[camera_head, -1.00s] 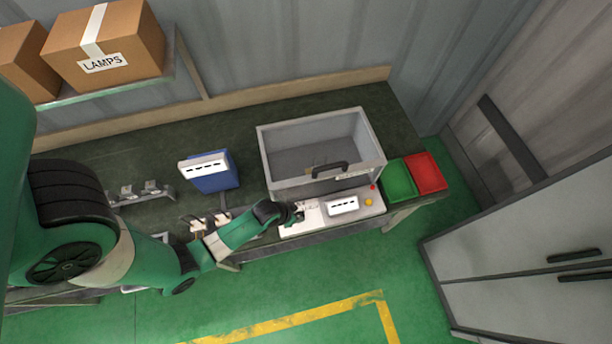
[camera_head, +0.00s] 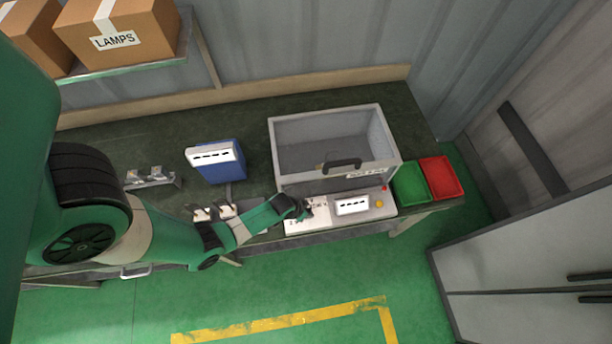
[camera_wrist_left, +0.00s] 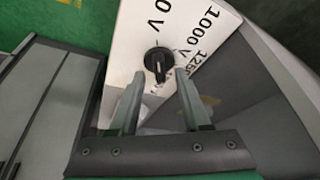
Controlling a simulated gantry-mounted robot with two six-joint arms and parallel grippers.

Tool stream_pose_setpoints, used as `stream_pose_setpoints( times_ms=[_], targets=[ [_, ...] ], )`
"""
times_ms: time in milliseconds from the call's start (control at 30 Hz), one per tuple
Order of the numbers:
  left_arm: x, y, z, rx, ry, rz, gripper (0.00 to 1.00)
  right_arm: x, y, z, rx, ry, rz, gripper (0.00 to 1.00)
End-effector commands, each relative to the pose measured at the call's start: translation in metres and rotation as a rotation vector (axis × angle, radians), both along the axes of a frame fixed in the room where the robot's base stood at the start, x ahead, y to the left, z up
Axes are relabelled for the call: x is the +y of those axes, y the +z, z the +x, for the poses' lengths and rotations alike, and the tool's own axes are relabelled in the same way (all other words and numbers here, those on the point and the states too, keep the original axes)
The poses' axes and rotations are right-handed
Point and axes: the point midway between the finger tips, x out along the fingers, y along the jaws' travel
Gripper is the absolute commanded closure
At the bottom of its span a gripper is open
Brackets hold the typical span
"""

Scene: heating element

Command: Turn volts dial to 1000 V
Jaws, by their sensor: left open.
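The black volts dial (camera_wrist_left: 157,61) sits on a white panel with printed labels, among them "1000 V" (camera_wrist_left: 198,25) and part of "1250". Its ridge runs toward my gripper in the left wrist view; I cannot tell which value it marks. My left gripper (camera_wrist_left: 160,78) is open, its two fingers on either side of the dial's near edge, and it does not grip the dial. In the head view my left gripper (camera_head: 304,209) is over the left part of the white panel (camera_head: 319,221), and hides the dial. My right gripper is not in view.
A grey open-topped box (camera_head: 385,151) with a black handle stands behind the panel. A white display (camera_head: 352,205), a red button (camera_head: 384,188) and a yellow button (camera_head: 379,204) are to the right. Green (camera_head: 411,183) and red (camera_head: 441,177) trays lie beyond. A blue device (camera_head: 224,171) stands left.

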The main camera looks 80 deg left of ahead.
Motion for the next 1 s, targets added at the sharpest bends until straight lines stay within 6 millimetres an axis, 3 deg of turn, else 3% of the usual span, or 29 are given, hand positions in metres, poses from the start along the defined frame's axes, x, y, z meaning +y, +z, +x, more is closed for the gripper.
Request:
stream_pose_setpoints(
  times_ms=[300, 600, 1000],
  targets=[
    [0.0012, -0.0047, 0.0025, -0.002, 0.000, 0.001, 0.53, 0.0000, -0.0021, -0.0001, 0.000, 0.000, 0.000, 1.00],
    [0.0011, -0.0048, 0.0024, -0.001, 0.000, 0.000, 1.00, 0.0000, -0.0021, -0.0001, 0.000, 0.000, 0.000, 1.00],
    [0.0013, -0.0047, 0.0020, -0.001, -0.011, 0.001, 1.00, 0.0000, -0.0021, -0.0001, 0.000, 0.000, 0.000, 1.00]
  ],
)
